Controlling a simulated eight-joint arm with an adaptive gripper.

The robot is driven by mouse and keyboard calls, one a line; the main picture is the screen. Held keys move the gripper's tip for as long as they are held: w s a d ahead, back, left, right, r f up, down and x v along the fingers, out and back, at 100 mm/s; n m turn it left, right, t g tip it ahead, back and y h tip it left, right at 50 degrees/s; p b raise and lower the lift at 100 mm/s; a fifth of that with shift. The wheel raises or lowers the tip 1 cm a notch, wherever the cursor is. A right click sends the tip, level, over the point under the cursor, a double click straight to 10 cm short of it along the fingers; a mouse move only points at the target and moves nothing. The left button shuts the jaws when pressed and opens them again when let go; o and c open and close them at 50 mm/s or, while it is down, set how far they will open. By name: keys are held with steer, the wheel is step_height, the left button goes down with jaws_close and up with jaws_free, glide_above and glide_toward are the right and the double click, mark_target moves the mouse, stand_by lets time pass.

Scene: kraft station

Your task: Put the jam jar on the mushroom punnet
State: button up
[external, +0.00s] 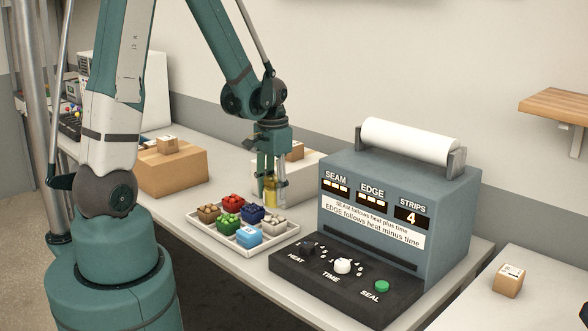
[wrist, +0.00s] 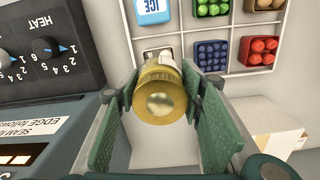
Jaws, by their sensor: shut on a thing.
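My gripper (external: 270,190) is shut on the jam jar, a small golden-yellow jar (external: 270,190) held upright between the fingers. In the wrist view the jar's round gold lid (wrist: 159,98) faces the camera between the green finger pads. The mushroom punnet (external: 272,226), with pale contents, sits at the right corner of the white tray (external: 215,238). The jar is in the air near the far side of this punnet; its exact height over it is hard to tell. In the wrist view the jar hides most of the punnet (wrist: 152,54).
The tray also holds red (external: 233,202), blue (external: 252,213), green (external: 228,224) and brown (external: 208,212) punnets and a blue ICE pack (external: 247,236). The sealing machine (external: 400,220) stands close on the right. Cardboard boxes (external: 172,168) stand behind left, and a pale box (external: 297,178) behind the gripper.

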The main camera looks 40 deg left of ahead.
mark_target(273, 178)
steer(key=shift+f, duration=2.05)
steer(key=shift+f, duration=0.2)
steer(key=o, duration=1.1)
steer(key=shift+r, duration=0.3)
steer(key=shift+r, duration=5.9)
steer(key=shift+r, duration=0.1)
